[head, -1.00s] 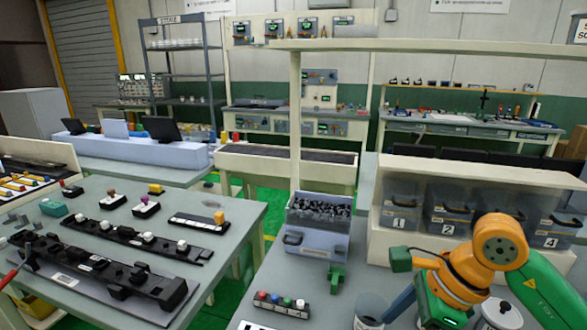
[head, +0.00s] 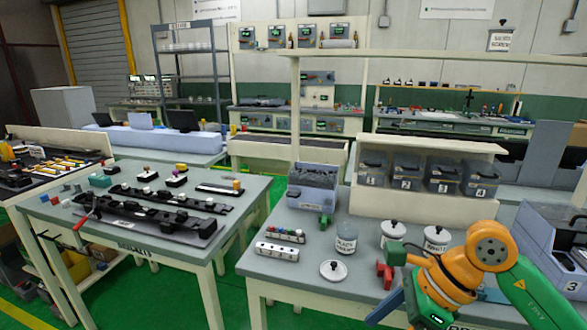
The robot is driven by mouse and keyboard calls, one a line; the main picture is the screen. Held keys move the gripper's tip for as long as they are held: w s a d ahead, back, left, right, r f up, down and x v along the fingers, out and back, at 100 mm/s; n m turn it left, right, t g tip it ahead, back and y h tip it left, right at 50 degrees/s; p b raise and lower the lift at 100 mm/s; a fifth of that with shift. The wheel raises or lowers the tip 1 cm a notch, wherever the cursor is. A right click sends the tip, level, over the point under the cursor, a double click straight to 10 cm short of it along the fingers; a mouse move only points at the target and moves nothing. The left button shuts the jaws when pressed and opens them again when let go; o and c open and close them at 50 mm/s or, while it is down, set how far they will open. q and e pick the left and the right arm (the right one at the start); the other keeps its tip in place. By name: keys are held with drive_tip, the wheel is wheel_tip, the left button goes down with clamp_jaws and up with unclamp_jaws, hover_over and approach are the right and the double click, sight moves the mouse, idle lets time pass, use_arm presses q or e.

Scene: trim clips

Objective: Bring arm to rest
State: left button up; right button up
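My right arm (head: 490,245), green and orange, comes in from the lower right and bends down over the front of the right-hand table (head: 290,275). Its far end (head: 400,285) shows as a small green nub and a dark blue bar, and the fingers cannot be made out clearly. A red piece (head: 387,276) is right beside this end in the picture; whether they touch cannot be told. My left gripper is out of view. A green clip (head: 326,222) stands in front of a grey bin of dark parts (head: 312,178).
A jar (head: 346,238), two white-lidded pots (head: 393,232) (head: 437,238), a loose lid (head: 334,269) and a white strip (head: 277,251) are on this table. Numbered bins (head: 407,175) stand behind. The left table (head: 140,235) carries black rails (head: 145,215). Green floor (head: 180,295) lies between.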

drive_tip(key=w+a+f+m+t+y, duration=0.2)
drive_tip(key=w+a+m+t+y, duration=0.3)
drive_tip(key=w+a+m+y, duration=0.7)
drive_tip(key=w+d+f+m+t+h, duration=0.1)
drive_tip(key=d+f+m+t+h, duration=0.8)
drive_tip(key=f+m, duration=0.8)
drive_tip(key=s+d+f+m+g+h, duration=0.2)
drive_tip(key=s+d+f+m+h, duration=0.3)
drive_tip(key=f+m, duration=0.45)
drive_tip(key=s+d+f+m+g+h, duration=0.2)
drive_tip(key=s+d+f+m+g, duration=0.2)
drive_tip(key=s+f, duration=0.65)
drive_tip(key=s+f+m+g+h, duration=0.1)
drive_tip(key=s+f+g, duration=0.3)
drive_tip(key=s, duration=0.8)
drive_tip(key=s+f+m+g+h, duration=0.1)
drive_tip(key=s+f+m+g, duration=0.2)
drive_tip(key=s, duration=1)
wheel_tip(320, 180, down, 4)
drive_tip(key=shift+s+r+m+g, duration=0.1)
drive_tip(key=shift+s+m+g, duration=0.1)
drive_tip(key=shift+m+g, duration=0.4)
